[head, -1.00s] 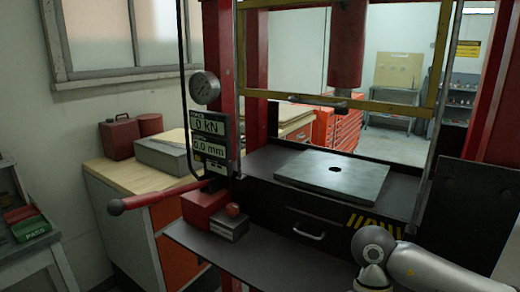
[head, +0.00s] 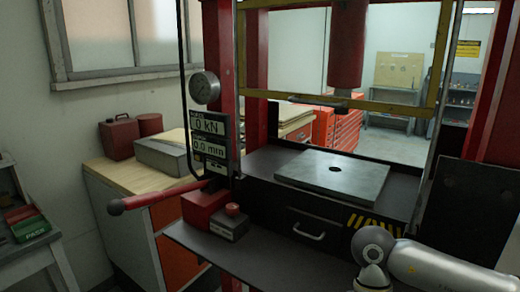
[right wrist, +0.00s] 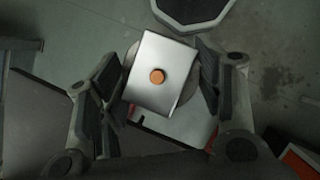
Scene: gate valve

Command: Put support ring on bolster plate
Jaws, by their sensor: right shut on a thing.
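The bolster plate (head: 310,176), a flat grey plate with a small dark hole near its middle, lies on the press bed in the head view. Nothing rests on it. In the right wrist view my right gripper (right wrist: 160,82) has its fingers on both sides of a round grey part (right wrist: 191,88), which seems to be the support ring. A shiny silver rectangular piece with an orange round spot (right wrist: 157,76) covers most of this part, so its hole cannot be seen. My right gripper is outside the head view, and my left gripper is in neither view.
The press has red columns, a yellow guard frame (head: 345,97) and a red ram (head: 346,45) above the plate. A red lever (head: 150,198) sticks out to the left. A dark octagonal object (right wrist: 194,10) is at the top of the wrist view.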

